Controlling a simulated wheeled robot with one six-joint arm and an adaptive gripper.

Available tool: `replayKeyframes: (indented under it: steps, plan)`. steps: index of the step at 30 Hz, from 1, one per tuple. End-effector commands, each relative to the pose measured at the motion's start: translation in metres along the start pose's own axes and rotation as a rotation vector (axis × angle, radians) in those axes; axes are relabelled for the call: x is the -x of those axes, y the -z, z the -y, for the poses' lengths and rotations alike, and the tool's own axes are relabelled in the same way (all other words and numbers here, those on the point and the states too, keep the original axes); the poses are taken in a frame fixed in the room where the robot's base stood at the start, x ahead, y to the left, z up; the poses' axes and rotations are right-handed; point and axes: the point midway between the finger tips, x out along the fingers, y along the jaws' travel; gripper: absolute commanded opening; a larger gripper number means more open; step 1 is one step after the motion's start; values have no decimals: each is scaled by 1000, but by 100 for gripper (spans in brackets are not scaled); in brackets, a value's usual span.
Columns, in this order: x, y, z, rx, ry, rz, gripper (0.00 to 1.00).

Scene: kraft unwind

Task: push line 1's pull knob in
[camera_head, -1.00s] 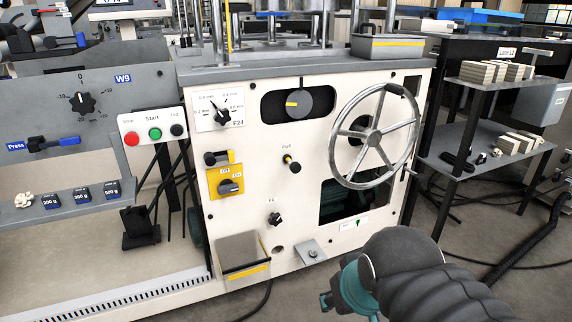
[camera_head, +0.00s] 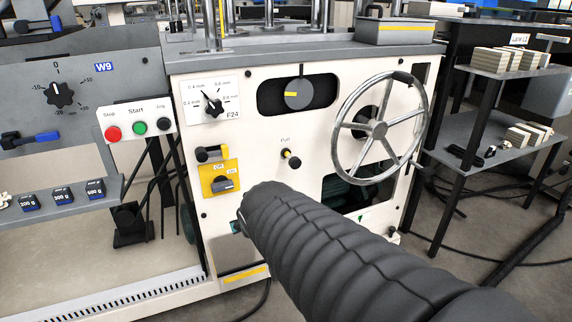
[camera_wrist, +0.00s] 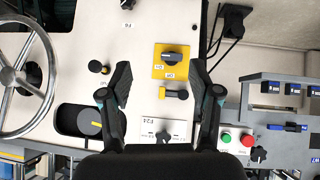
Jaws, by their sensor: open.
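The pull knob (camera_head: 292,161) is a small black knob with a yellow part at its base, under a "Pull" label on the cream machine panel (camera_head: 258,135). It seems to stand out from the panel. In the wrist view the knob (camera_wrist: 97,67) lies left of my gripper (camera_wrist: 160,76), outside the left finger. My gripper is open and empty, its fingers apart in front of the panel, with the yellow switch plate (camera_wrist: 171,61) showing between them. In the head view my arm hides most of the gripper, below and left of the knob.
A spoked handwheel (camera_head: 378,128) stands out from the panel right of the knob. A black lever (camera_head: 212,152) and the yellow rotary switch (camera_head: 222,184) are to its left. A dial (camera_head: 299,94) is above. A Stop/Start/Jog box (camera_head: 138,126) is farther left.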

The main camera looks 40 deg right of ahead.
Motion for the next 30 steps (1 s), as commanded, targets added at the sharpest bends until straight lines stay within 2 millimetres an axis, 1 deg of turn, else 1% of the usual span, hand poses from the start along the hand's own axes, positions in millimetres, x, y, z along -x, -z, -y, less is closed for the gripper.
replayKeyframes:
  steps: [1, 3, 6, 9, 12, 15, 18, 22, 27, 30]
  plan:
    - [-21, 8, -18, -14, -38, -45, 63]
    - [-41, 23, -39, -23, -75, -124, 63]
    - [-67, 40, -69, -34, -104, -229, 63]
    - [-88, 52, -102, -39, -132, -336, 63]
    - [-107, 56, -130, -43, -124, -433, 63]
    - [-122, 54, -154, -52, -96, -526, 63]
    - [-130, 47, -173, -65, -56, -609, 63]
    - [-134, 37, -190, -86, 0, -694, 63]
    - [-133, 30, -199, -104, 47, -757, 63]
    - [-135, 31, -200, -106, 59, -770, 63]
